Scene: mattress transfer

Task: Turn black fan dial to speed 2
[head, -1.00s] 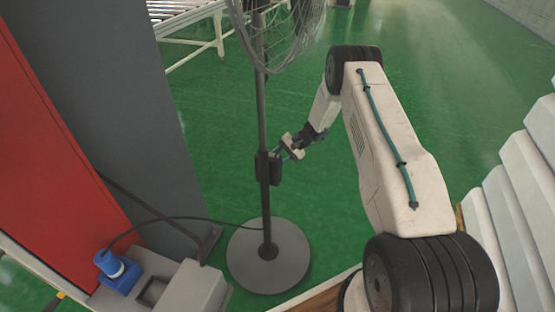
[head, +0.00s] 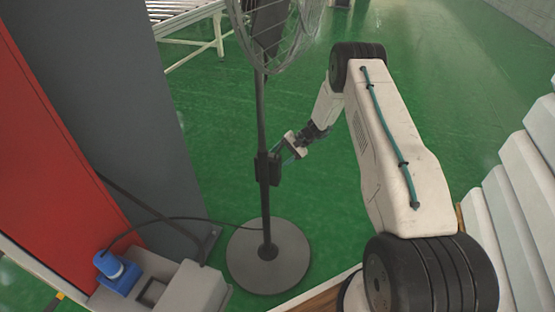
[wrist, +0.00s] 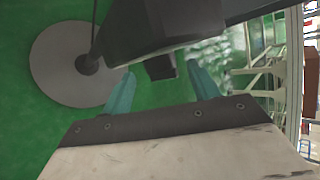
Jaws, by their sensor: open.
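The black pedestal fan stands on the green floor, with its wire-guarded head (head: 278,25) at the top of the head view and its round grey base (head: 268,257) below. A dark control box (head: 269,168) sits on the fan's pole. My gripper (head: 284,155) is right beside this box, on its right. In the wrist view the two teal fingers of my gripper (wrist: 158,88) are apart, with a small dark block (wrist: 160,67), possibly the dial, just beyond the gap between them. The large dark box (wrist: 150,25) fills the upper middle. Contact and the dial's setting cannot be told.
A blue plug (head: 118,270) with a black cable sits on a grey unit at lower left. A red and grey cabinet (head: 110,110) stands at left. Stacked white mattresses (head: 510,210) are at right.

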